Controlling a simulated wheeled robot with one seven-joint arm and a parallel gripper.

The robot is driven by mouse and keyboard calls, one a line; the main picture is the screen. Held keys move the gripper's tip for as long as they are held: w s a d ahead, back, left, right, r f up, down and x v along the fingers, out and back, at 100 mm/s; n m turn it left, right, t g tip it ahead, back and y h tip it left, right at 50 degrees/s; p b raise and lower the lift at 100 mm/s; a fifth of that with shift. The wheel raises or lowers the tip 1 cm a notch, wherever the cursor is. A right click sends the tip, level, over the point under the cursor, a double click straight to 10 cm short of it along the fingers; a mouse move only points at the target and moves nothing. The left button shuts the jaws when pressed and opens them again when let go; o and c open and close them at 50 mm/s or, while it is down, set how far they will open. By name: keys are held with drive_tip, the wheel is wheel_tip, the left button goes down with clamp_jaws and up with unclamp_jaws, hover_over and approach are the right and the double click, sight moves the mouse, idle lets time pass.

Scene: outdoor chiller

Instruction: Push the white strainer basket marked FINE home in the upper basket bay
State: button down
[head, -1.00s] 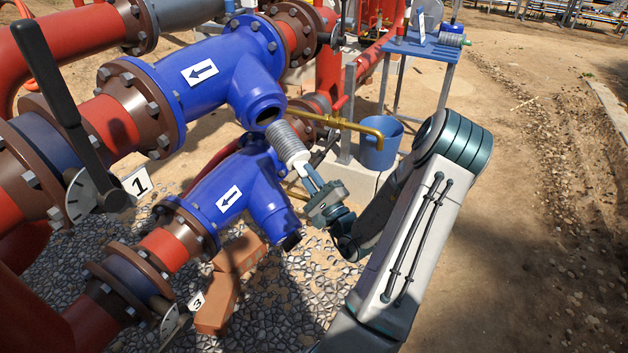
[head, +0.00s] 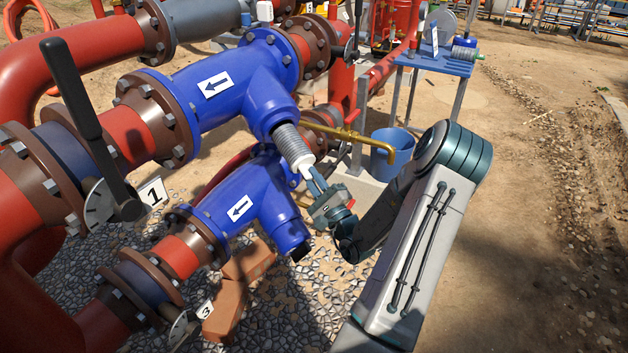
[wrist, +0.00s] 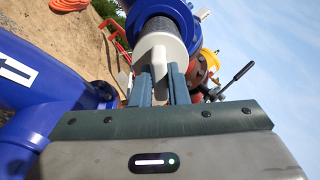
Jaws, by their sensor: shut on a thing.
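The strainer basket (head: 291,144) is a ribbed grey-white cylinder with a white end cap and tab. Its far end is at the mouth of the upper blue bay (head: 272,112), and a good part of its length shows outside. It looks roughly in line with the bay. In the wrist view the white cap (wrist: 160,48) faces me, with the ribbed body (wrist: 160,24) running into the blue opening. My gripper (head: 315,182) is shut on the white tab of the basket; its fingers also show in the wrist view (wrist: 160,85). I see no FINE marking.
The lower blue bay (head: 288,236) hangs just below and left of my gripper. A brass pipe (head: 350,134) and a blue bucket (head: 384,155) are behind. A blue table (head: 440,62) holds another basket (head: 463,53). Bricks (head: 232,290) lie on gravel.

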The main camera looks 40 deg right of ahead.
sight(304, 165)
drive_tip(key=shift+p+x, duration=0.5)
drive_tip(key=shift+x, duration=0.85)
drive_tip(key=shift+w+r, duration=0.1)
drive_tip(key=shift+p+x, duration=0.55)
drive_tip(key=shift+x, duration=0.8)
drive_tip(key=shift+w+r, duration=0.1)
drive_tip(key=shift+w, duration=0.1)
drive_tip(key=shift+p+x, duration=0.85)
drive_tip(key=shift+x, duration=2.5)
drive_tip(key=c, duration=0.9)
unclamp_jaws()
drive_tip(key=shift+o, duration=0.2)
drive_tip(key=shift+s, duration=0.1)
